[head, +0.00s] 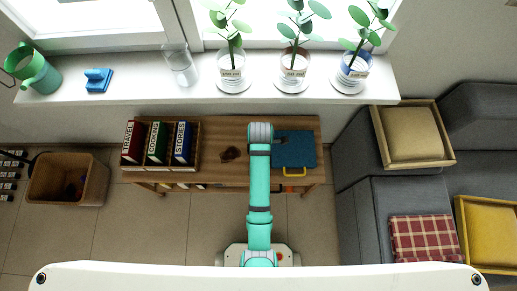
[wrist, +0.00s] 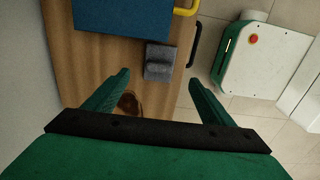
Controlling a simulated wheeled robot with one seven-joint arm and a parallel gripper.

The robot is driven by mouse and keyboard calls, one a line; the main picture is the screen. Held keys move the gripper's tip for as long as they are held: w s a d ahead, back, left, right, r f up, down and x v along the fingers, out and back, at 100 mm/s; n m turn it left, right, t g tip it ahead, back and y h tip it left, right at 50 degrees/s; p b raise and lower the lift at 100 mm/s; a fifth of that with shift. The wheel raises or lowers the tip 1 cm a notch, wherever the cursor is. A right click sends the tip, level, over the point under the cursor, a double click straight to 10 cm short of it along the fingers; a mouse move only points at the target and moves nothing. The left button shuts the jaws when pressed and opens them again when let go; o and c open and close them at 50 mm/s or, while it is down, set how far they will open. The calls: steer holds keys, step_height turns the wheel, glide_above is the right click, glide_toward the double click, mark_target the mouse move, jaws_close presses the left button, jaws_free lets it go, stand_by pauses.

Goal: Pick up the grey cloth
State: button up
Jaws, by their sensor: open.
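My gripper (wrist: 158,78) is open and empty. In the wrist view its two green fingers point toward the cloth, one to each side of its near end. I cannot tell how high they are above it. The head view shows my arm reaching over the table.
The blue case (head: 294,148) with a yellow handle lies right of my arm. A dark brown item (head: 231,154) lies left of it. Books stand in a wooden holder (head: 194,165) at the table's left. Potted plants (head: 292,70) line the sill. A grey sofa (head: 366,205) is at right.

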steer(key=f, duration=1)
steer(key=shift+a+f, duration=0.1)
steer(key=shift+a, duration=0.1)
steer(key=shift+c, duration=0.4)
steer(key=c, duration=1.1)
